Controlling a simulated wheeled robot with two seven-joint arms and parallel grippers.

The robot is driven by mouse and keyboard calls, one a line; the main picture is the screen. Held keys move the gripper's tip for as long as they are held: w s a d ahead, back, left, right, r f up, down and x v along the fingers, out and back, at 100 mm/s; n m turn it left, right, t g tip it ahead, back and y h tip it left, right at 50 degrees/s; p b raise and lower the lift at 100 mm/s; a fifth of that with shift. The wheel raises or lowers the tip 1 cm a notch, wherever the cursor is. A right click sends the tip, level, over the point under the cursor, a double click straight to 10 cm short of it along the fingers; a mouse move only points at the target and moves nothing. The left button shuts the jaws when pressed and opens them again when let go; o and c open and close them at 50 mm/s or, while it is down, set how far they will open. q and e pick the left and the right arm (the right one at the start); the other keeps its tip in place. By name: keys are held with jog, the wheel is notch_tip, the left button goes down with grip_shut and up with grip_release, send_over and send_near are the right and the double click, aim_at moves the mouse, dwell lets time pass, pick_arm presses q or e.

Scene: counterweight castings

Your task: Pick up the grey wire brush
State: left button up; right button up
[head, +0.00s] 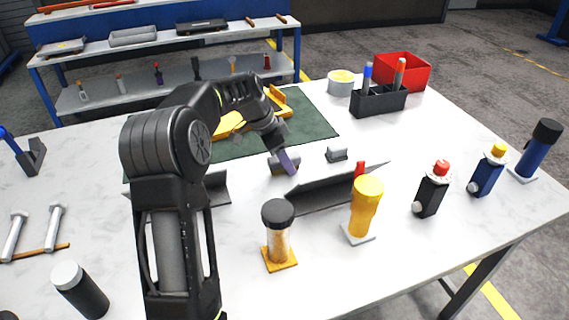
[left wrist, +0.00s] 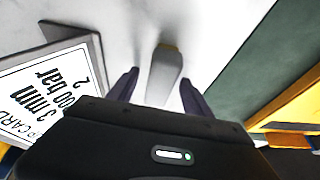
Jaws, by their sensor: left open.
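A small grey object (head: 273,167), which I take to be the grey wire brush, lies on the white table by the front edge of the green mat. My left gripper (head: 287,162) reaches down over it and partly hides it in the head view. In the left wrist view, the grey piece (left wrist: 163,78) with a yellowish-brown far end lies between the two spread fingers of the left gripper (left wrist: 156,88). The fingers are open, with a gap visible on each side. Another small grey piece (head: 337,154) lies to the right. My right gripper is not in view.
A printed card (left wrist: 45,90) on a grey stand is close left of the fingers in the wrist view. Dark angled stands (head: 325,194), a yellow bottle (head: 366,205) and a black-capped jar (head: 278,240) stand in front. The green mat (head: 313,125) with yellow parts lies behind.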

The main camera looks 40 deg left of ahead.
pick_arm(q)
jog(key=shift+c, duration=0.2)
grip_shut()
dwell(0.6)
